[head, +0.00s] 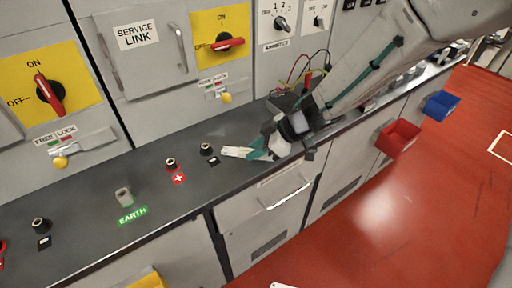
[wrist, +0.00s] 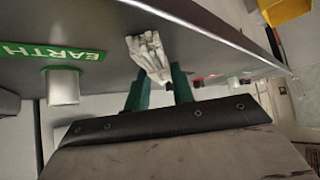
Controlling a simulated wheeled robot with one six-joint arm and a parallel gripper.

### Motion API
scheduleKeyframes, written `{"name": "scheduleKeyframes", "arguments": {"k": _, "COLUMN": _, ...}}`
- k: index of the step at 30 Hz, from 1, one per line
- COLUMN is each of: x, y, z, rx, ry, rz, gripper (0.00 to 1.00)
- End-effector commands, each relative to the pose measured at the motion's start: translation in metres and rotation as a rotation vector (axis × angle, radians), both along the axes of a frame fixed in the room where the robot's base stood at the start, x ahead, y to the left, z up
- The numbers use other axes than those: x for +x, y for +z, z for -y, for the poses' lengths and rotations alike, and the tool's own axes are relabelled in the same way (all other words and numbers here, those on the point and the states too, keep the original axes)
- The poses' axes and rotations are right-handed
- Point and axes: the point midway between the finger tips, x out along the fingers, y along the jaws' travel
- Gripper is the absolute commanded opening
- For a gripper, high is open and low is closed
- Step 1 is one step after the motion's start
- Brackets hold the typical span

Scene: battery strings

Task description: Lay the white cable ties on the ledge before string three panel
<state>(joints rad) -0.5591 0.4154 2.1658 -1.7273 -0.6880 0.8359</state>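The white cable ties (head: 238,153) are a small pale bundle over the dark grey ledge (head: 105,182), just left of my gripper (head: 262,150) in the head view. In the wrist view the bundle (wrist: 148,57) runs out from between the two green fingers of my gripper (wrist: 160,85). The fingers appear closed against its sides, with its wider end beyond the tips. The bundle is at or just above the ledge; I cannot tell whether it touches. Panels with yellow switch plates (head: 220,36) stand behind the ledge. I can read no string number on them.
Black and red terminals (head: 171,164) and a grey post (head: 123,196) by the green EARTH label (head: 132,216) stand on the ledge. Coloured wires (head: 300,70) lie behind my gripper. A red bin (head: 398,137) and a blue bin (head: 440,105) hang from the front.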

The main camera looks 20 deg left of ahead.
Motion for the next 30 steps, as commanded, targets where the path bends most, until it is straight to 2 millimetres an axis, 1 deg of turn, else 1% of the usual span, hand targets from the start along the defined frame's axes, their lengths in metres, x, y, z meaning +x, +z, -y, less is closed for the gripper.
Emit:
{"name": "scheduleKeyframes", "arguments": {"k": 1, "x": 0.000, "y": 0.000, "z": 0.000, "rx": 0.000, "ry": 0.000, "rz": 0.000, "gripper": 0.38}}
{"name": "scheduleKeyframes", "arguments": {"k": 2, "x": 0.000, "y": 0.000, "z": 0.000, "rx": 0.000, "ry": 0.000, "rz": 0.000, "gripper": 0.44}}
{"name": "scheduleKeyframes", "arguments": {"k": 10, "x": 0.000, "y": 0.001, "z": 0.000, "rx": 0.000, "ry": 0.000, "rz": 0.000, "gripper": 0.44}}
{"name": "scheduleKeyframes", "arguments": {"k": 12, "x": 0.000, "y": 0.004, "z": 0.000, "rx": 0.001, "ry": -0.001, "rz": 0.001, "gripper": 0.44}}
{"name": "scheduleKeyframes", "arguments": {"k": 14, "x": 0.001, "y": 0.009, "z": 0.004, "rx": 0.002, "ry": -0.002, "rz": 0.001, "gripper": 0.44}}
{"name": "scheduleKeyframes", "arguments": {"k": 17, "x": 0.002, "y": 0.020, "z": 0.015, "rx": 0.002, "ry": -0.004, "rz": 0.003, "gripper": 0.44}}
{"name": "scheduleKeyframes", "arguments": {"k": 24, "x": 0.005, "y": 0.057, "z": 0.053, "rx": 0.002, "ry": -0.004, "rz": 0.004, "gripper": 0.44}}
{"name": "scheduleKeyframes", "arguments": {"k": 30, "x": 0.007, "y": 0.080, "z": 0.076, "rx": 0.001, "ry": -0.003, "rz": 0.001, "gripper": 0.44}}
